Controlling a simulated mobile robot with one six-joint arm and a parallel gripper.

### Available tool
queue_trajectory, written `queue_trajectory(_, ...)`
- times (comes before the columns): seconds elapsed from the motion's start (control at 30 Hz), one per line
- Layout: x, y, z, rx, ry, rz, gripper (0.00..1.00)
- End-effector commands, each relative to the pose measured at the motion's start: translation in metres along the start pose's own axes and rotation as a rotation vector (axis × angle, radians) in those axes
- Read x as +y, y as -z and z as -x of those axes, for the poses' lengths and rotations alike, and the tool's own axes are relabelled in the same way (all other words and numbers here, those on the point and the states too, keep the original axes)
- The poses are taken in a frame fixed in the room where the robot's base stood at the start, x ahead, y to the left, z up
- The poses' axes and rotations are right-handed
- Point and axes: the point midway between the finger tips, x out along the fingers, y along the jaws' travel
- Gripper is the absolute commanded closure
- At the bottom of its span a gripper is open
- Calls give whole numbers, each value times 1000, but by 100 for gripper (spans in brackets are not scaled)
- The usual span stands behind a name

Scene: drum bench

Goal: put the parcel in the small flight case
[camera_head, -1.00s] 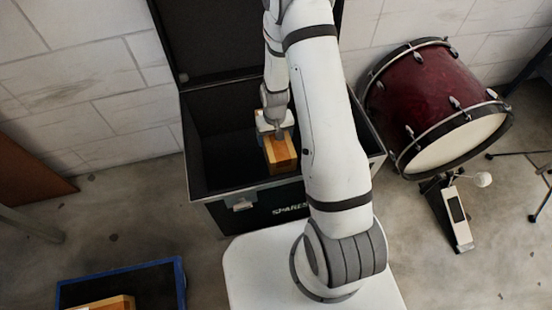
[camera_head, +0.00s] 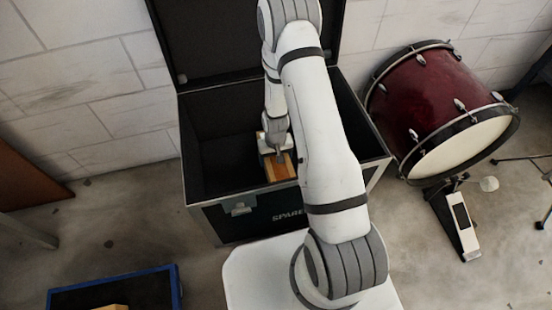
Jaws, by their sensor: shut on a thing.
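The flight case (camera_head: 232,210) is black with metal edges, stands on the floor and has its lid (camera_head: 222,40) open against the wall. The parcel (camera_head: 281,168) is a small brown box inside the case opening, towards its front and middle. My gripper (camera_head: 276,152) is shut on the parcel from above. My arm hides the right part of the case. I cannot tell whether the parcel touches the case floor.
A blue-edged tray (camera_head: 112,285) with a light brown item (camera_head: 112,307) lies at the lower left. A dark red bass drum (camera_head: 432,105) and its pedal (camera_head: 458,220) stand to the right. The left part of the case's inside looks empty.

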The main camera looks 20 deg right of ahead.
Motion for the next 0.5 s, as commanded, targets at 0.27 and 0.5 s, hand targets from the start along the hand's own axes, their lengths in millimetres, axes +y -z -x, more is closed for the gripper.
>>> queue_trajectory(0.27, 0, 0, -2, -1, 0, -1, 14)
queue_trajectory(0.5, 1, 0, -2, -1, 0, -1, 0)
